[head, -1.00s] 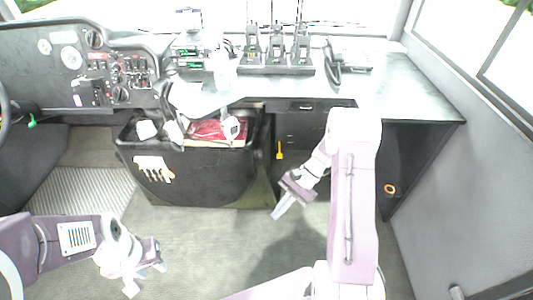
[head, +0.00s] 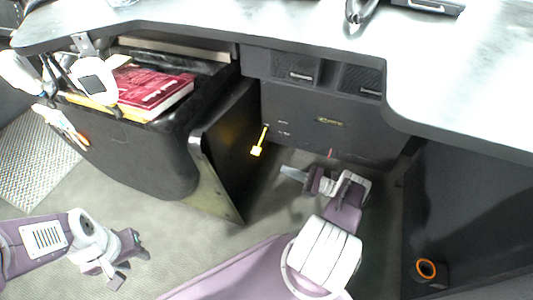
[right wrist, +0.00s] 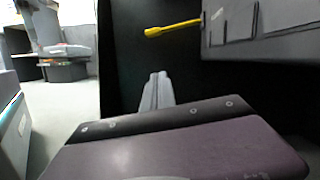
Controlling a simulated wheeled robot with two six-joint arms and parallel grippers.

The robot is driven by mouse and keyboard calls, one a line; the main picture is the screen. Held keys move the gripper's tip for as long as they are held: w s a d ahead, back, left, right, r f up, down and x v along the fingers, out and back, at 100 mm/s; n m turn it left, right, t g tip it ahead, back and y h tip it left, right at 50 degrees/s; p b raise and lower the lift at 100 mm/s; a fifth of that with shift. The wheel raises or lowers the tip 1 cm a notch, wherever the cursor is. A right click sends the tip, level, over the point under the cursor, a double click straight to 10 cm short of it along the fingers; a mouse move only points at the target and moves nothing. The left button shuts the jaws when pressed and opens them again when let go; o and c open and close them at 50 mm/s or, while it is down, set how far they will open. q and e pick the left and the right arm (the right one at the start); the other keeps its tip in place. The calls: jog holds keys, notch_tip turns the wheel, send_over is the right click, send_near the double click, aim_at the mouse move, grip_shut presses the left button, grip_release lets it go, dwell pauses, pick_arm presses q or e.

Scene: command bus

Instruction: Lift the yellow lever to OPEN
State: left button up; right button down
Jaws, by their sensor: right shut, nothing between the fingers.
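The yellow lever (head: 259,141) slants downward from a dark panel under the counter, its wider end lowest. In the right wrist view the lever (right wrist: 175,28) is above and slightly right of the fingertips, with a visible gap. My right gripper (head: 285,170) is shut and empty. In the head view its grey fingers point left, a little right of and below the lever's end. The fingers show together in the right wrist view (right wrist: 158,76). My left gripper (head: 130,268) is at lower left, its fingers apart and empty, far from the lever. No OPEN marking is readable.
A black bin (head: 160,150) with a red book (head: 150,90) stands left of the lever. A dark panel (head: 228,140) stands between bin and lever. The counter (head: 300,25) overhangs above. An orange ring (head: 426,269) is at lower right. Grey floor is open in front.

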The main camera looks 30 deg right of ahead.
aim_at(261, 140)
jog(key=shift+r, duration=0.15)
jog(key=shift+a, duration=0.1)
jog(key=w+a+r, duration=0.6)
jog(key=a, duration=0.1)
jog(key=shift+w, duration=0.25)
jog(key=shift+r, duration=0.15)
